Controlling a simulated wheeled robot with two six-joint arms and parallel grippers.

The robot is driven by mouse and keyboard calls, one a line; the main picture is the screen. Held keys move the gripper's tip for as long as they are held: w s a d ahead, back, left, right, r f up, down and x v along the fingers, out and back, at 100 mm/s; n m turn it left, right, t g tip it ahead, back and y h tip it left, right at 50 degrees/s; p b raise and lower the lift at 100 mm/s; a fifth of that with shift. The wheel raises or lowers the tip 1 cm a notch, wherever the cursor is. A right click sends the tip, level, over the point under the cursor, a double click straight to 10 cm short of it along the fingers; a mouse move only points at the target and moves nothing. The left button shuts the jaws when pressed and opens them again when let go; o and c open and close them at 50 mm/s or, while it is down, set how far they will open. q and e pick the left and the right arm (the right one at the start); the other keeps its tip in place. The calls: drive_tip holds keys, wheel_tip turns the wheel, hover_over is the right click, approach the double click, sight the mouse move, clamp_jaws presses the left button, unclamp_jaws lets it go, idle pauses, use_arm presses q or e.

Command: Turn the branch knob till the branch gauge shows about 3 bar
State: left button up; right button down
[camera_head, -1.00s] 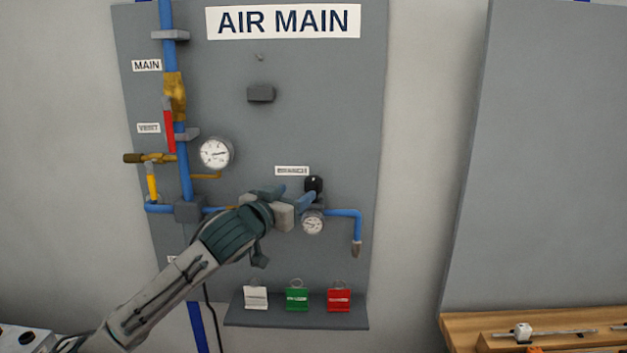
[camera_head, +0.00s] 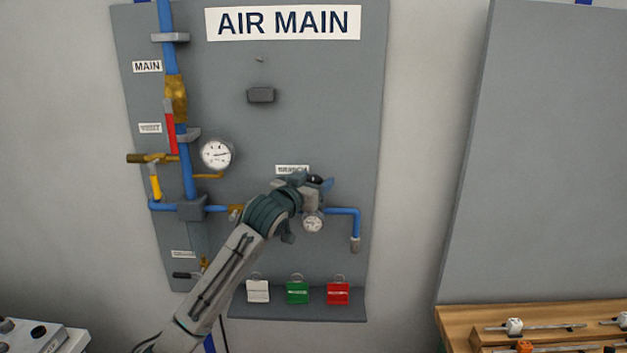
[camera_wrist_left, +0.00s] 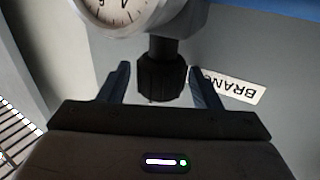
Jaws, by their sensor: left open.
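The black branch knob (camera_wrist_left: 162,78) is in the left wrist view, between the two blue fingers of my open left gripper (camera_wrist_left: 160,85). There is a visible gap on each side of the knob. In the head view my left gripper (camera_head: 318,184) is at the knob and hides most of it. The branch gauge (camera_head: 312,223) is just below the gripper, its needle too small to read. Part of that gauge (camera_wrist_left: 125,12) shows upside down at the top of the wrist view. The branch label (camera_wrist_left: 234,84) is beside the knob there. My right gripper is not in view.
A blue pipe (camera_head: 345,210) runs right of the branch gauge.

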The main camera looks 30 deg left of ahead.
use_arm(q)
drive_tip(key=shift+c, duration=0.2)
drive_tip(key=c, duration=0.9)
drive_tip(key=shift+a+m+h+p, duration=0.1)
drive_tip(key=shift+m+h+p, duration=0.3)
drive_tip(key=shift+m+h, duration=0.3)
drive_tip(key=shift+c, duration=0.2)
drive_tip(key=shift+m+h, duration=0.7)
drive_tip(key=shift+h, duration=0.8)
drive_tip(key=o, duration=1)
